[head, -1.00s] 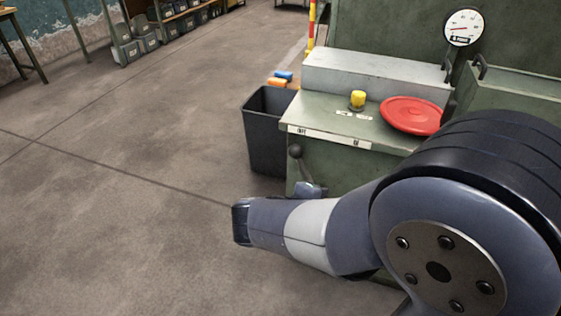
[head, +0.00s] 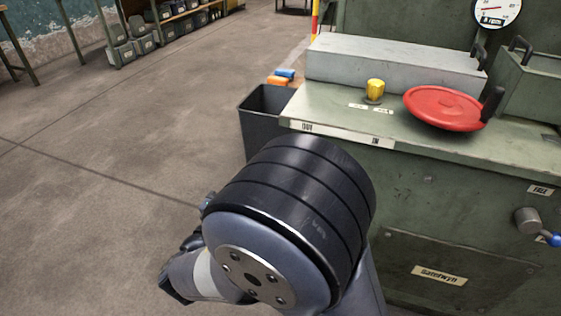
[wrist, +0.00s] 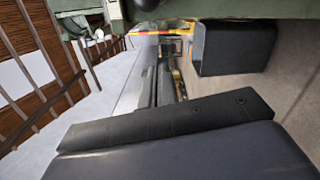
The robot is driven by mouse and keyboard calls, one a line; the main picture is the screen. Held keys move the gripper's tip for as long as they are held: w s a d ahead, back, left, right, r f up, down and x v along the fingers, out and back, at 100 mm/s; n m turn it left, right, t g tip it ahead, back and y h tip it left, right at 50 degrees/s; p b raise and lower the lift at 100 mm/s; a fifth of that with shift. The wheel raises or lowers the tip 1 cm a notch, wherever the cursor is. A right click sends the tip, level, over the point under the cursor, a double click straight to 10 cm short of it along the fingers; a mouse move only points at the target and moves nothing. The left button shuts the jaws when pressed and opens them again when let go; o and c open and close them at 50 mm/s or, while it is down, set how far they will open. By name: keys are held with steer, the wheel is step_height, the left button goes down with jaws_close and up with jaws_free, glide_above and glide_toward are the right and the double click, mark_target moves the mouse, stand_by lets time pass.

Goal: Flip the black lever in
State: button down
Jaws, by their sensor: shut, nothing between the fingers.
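The black lever is hidden behind my arm in the head view. It belongs to the green machine (head: 420,205), under a strip (head: 340,134) marked OUT at its left end and IN at its right end. In the wrist view a dark round knob (wrist: 147,4), likely the lever's, is cut by the top edge. My gripper (wrist: 161,72) is shut and empty, with the knob beyond its fingertips and apart from them in the picture. My arm hides the gripper in the head view.
A black bin (head: 262,112) stands left of the machine; it also shows in the wrist view (wrist: 235,48). A red disc (head: 443,107) and a yellow knob (head: 375,88) are on top. A blue-tipped handle (head: 530,221) is on the right front. The floor at left is clear.

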steer(key=shift+w, duration=0.15)
steer(key=w+d+r+b, duration=0.1)
steer(key=w+d+b, duration=0.2)
steer(key=w+d, duration=0.4)
steer(key=shift+x, duration=0.8)
steer(key=shift+s+d+r, duration=0.1)
steer(key=shift+r, duration=0.05)
